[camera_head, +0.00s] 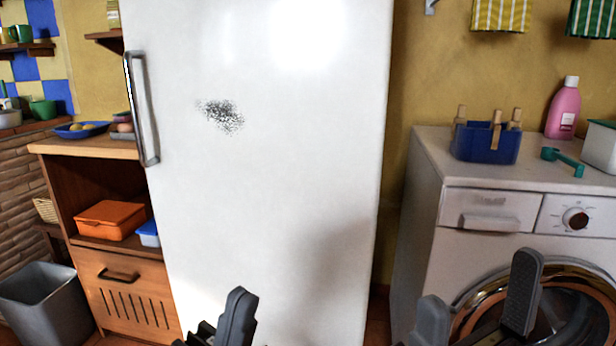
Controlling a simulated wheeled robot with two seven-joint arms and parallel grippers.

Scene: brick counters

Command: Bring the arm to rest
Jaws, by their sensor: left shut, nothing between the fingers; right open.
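My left gripper (234,318) is at the bottom of the view, in front of the lower part of the white fridge. Its fingers are shut with nothing seen between them, and its arm is mostly below the frame. My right gripper (477,312) is at the bottom right, in front of the washing machine. Its two dark fingers stand wide apart with nothing between them. The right wrist is cut off by the lower edge.
The white fridge (290,180) with a long handle (142,108) stands in the middle. The washing machine (485,250) on the right carries a blue peg basket (487,145) and a pink bottle (565,108). A wooden cabinet (130,292) and grey bin (42,305) stand left.

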